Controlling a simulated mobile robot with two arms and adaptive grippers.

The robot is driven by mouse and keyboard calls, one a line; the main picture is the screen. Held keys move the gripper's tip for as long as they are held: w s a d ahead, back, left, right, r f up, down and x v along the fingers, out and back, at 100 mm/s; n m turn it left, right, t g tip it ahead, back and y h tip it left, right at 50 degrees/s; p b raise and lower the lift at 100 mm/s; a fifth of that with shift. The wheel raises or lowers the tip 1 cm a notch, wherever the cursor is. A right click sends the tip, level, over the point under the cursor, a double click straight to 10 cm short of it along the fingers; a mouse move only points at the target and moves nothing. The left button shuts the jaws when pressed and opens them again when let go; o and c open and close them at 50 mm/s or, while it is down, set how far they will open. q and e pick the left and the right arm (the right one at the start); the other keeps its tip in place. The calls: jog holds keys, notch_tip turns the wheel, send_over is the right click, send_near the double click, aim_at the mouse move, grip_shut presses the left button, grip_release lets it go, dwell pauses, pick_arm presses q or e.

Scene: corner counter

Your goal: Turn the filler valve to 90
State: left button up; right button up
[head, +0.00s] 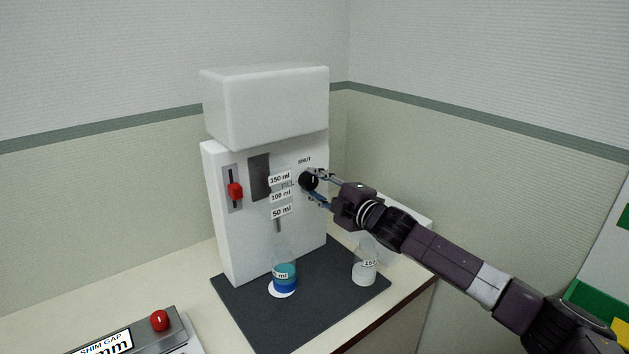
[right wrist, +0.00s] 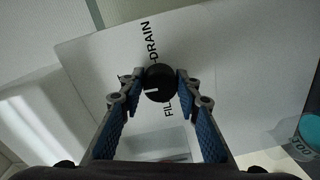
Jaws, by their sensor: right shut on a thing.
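The filler (head: 222,215) is a tall white machine on a dark mat. Its valve is a round black knob (head: 306,181) on the front face at the right, below the word SHUT. In the right wrist view the knob (right wrist: 160,85) has a short white mark pointing left in the picture, with DRAIN printed above and FILL below. My right gripper (head: 313,184) is shut on the knob, one finger on each side; it also shows in the right wrist view (right wrist: 160,78). My left gripper is not in view.
A beaker of blue liquid (head: 285,279) stands on a white disc below the filler. A clear beaker (head: 364,268) stands at the mat's right. A red slider (head: 236,191) is on the filler's left. A grey SHIM GAP box (head: 140,332) is at front left. Walls are close behind.

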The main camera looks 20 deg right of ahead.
jog(key=shift+f+n, duration=0.1)
jog(key=shift+n, duration=0.3)
jog(key=o, duration=1.2)
jog(key=shift+c, duration=0.2)
jog(key=shift+s, duration=0.1)
jog(key=v, duration=1.2)
